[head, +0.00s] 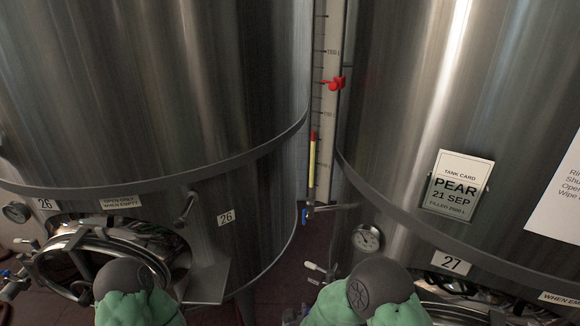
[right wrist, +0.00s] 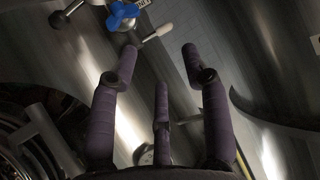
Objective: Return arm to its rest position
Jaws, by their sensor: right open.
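My right gripper (right wrist: 160,62) shows in the right wrist view. Its three dark purple fingers are spread apart, with nothing between them. The fingertips point toward a steel surface and are below a blue valve handle (right wrist: 122,14) and a white-tipped lever (right wrist: 165,29); I cannot tell the distance. In the head view, green-covered parts of my two arms with grey round caps show at the bottom edge, one at the left and one right of centre. I see no gripper fingers there. My left gripper is not in view.
Two steel tanks stand close: tank 26 (head: 150,80) left, tank 27 (head: 420,90) right. Between them is a level gauge (head: 313,160) with a red clamp (head: 334,84). A dial (head: 367,238) and a tank card (head: 457,187) are on tank 27. An open round hatch (head: 95,250) is low left.

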